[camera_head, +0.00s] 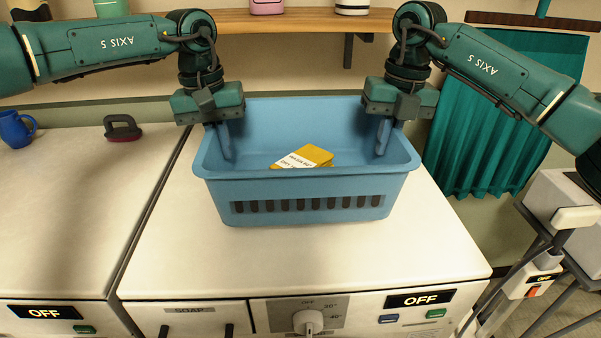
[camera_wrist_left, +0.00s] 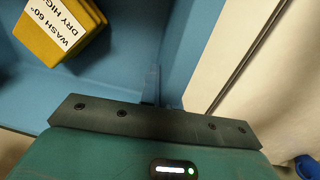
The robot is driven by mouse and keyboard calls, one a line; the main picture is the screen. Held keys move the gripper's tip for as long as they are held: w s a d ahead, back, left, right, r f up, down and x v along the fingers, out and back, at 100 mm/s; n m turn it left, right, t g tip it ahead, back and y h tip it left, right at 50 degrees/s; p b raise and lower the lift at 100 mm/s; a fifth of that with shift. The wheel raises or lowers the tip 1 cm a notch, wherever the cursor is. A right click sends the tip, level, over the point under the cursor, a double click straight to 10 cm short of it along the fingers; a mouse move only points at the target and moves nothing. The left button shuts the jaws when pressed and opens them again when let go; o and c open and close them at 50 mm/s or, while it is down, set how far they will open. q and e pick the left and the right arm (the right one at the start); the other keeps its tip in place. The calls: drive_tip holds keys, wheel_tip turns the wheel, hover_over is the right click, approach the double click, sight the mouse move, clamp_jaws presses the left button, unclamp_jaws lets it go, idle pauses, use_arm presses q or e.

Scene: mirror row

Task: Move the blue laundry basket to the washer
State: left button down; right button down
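The blue laundry basket (camera_head: 310,192) is upright over the white top of the washer (camera_head: 300,262), which has a soap drawer and a dial. I cannot tell whether its bottom touches that top. A yellow packet (camera_head: 312,156) with wash labels lies inside; it also shows in the left wrist view (camera_wrist_left: 58,28). My left gripper (camera_head: 222,140) is shut on the basket's left wall, with the fingers close together at the rim in the left wrist view (camera_wrist_left: 160,92). My right gripper (camera_head: 384,138) is shut on the right wall; its outer finger is hidden.
Another white appliance (camera_head: 70,210) stands to the left, across a narrow gap, with a blue mug (camera_head: 16,129) and a dark-handled item (camera_head: 122,128) on it. A wooden shelf (camera_head: 290,22) runs behind. A teal curtain (camera_head: 500,130) hangs at the right. The washer top's front is clear.

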sight(224, 166)
use_arm(q)
drive_tip(key=shift+a+f, duration=0.15)
use_arm(e)
drive_tip(key=shift+d+f, duration=0.1)
drive_tip(key=shift+f, duration=0.1)
